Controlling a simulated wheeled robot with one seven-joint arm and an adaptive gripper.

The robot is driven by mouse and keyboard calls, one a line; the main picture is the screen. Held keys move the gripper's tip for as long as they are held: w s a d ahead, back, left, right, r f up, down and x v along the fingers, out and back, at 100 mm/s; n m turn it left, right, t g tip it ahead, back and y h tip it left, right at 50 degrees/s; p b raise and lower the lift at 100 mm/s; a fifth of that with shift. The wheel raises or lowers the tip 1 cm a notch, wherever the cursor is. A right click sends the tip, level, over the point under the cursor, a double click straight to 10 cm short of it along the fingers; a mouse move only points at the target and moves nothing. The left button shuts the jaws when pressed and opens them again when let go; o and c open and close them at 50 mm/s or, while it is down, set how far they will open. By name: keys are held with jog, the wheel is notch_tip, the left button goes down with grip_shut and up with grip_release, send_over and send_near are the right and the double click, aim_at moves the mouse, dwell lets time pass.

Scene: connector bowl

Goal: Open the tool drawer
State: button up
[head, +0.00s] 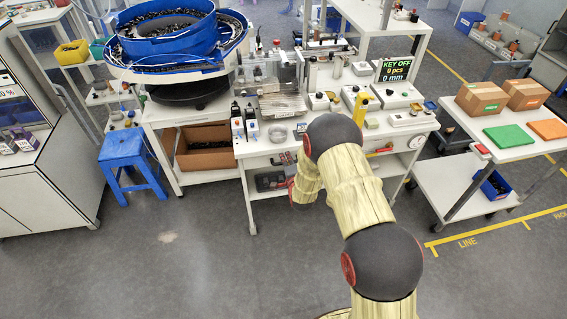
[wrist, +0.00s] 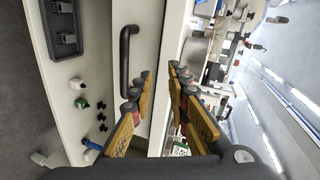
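A white drawer front (wrist: 148,50) with a black bar handle (wrist: 124,62) is in the wrist view, which is turned sideways. No drawer interior shows. My gripper (wrist: 158,80) is open, its two yellow-padded fingers apart with nothing between them. The handle lies just left of the gap, with its lower end close to the left fingertips. I cannot tell whether they touch. In the head view my arm reaches to the front of the white workbench (head: 330,152), and it hides part of the drawer area and most of the gripper.
A lower shelf holds a dark tray (wrist: 62,28) and small parts. In the head view a blue stool (head: 125,150) and a cardboard box (head: 205,146) are left of the bench. A white cart (head: 480,150) stands right. The floor in front is clear.

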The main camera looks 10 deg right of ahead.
notch_tip(320, 180, down, 6)
jog(key=s+m+t, duration=0.1)
jog(key=s+m, duration=0.1)
jog(key=shift+b+x, duration=0.8)
jog(key=shift+x, duration=3.1)
jog(key=shift+f, duration=0.15)
jog(key=shift+c, duration=0.9)
grip_shut()
jog(key=shift+s, duration=0.1)
